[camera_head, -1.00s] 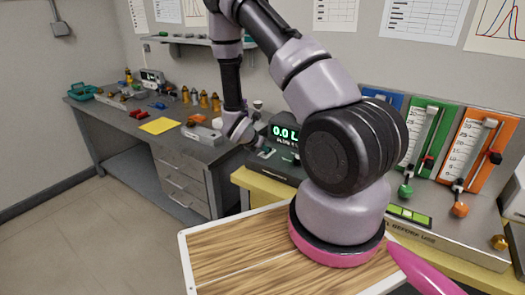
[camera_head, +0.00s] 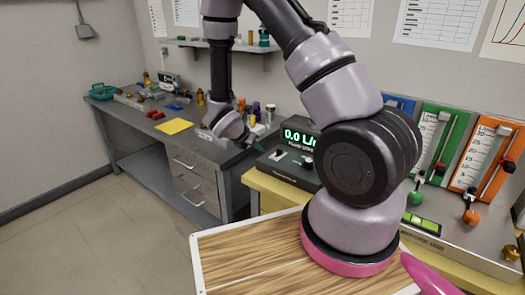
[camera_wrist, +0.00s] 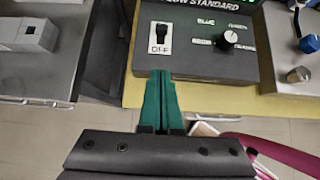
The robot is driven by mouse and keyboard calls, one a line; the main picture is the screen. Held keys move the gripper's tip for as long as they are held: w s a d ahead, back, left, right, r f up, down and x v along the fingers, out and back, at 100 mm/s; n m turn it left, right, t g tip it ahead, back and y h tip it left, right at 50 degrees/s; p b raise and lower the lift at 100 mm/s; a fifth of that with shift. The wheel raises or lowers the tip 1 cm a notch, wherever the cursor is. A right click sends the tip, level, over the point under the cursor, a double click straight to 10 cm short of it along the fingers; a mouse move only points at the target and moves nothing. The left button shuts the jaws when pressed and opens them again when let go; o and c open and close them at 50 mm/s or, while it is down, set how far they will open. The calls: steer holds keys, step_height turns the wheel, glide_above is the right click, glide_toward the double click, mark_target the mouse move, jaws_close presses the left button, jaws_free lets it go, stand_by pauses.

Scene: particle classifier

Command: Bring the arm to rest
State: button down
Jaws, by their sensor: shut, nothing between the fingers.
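My arm rises from its pink-ringed base and bends down over the gap between the benches. My gripper (camera_head: 257,148) hangs at the left of the dark flow standard box (camera_head: 282,172) in the head view. In the wrist view my gripper (camera_wrist: 161,76) has two green fingers closed together with nothing between them. The tips overlap the box's front edge in the picture; I cannot tell whether they touch. The box (camera_wrist: 207,69) has a switch (camera_wrist: 161,37) marked OFF and a round knob (camera_wrist: 228,38). Its display (camera_head: 300,138) reads 0.0, partly hidden by my arm.
A grey bench (camera_head: 130,128) with a yellow sheet (camera_head: 174,126) and small parts stands at left. The yellow-edged bench (camera_head: 268,190) carries the box and a panel with green (camera_head: 437,142) and orange (camera_head: 488,160) gauges. Open floor (camera_head: 100,230) lies at front left.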

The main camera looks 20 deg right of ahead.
steer(key=shift+r, duration=0.1)
stand_by(0.4)
steer(key=s+d+r+m+g+y, duration=0.1)
steer(key=s+d+r+m, duration=0.25)
steer(key=r+m, duration=0.5)
steer(key=s+d+r+m+g, duration=0.2)
steer(key=s+r+m, duration=0.3)
steer(key=r, duration=0.6)
steer(key=s+a+r+m+t+y, duration=0.2)
steer(key=s+r+m, duration=0.4)
steer(key=r, duration=0.3)
steer(key=s+a+r+m+t+y, duration=0.3)
steer(key=s+a+r+m+y, duration=0.2)
steer(key=s+r+m+y, duration=0.1)
step_height(320, 180, up, 3)
steer(key=s+m, duration=0.1)
steer(key=m, duration=0.2)
steer(key=shift+s+a+y, duration=0.25)
steer(key=shift+s+y, duration=0.05)
steer(key=shift+y, duration=0.1)
steer(key=shift+d+f, duration=0.1)
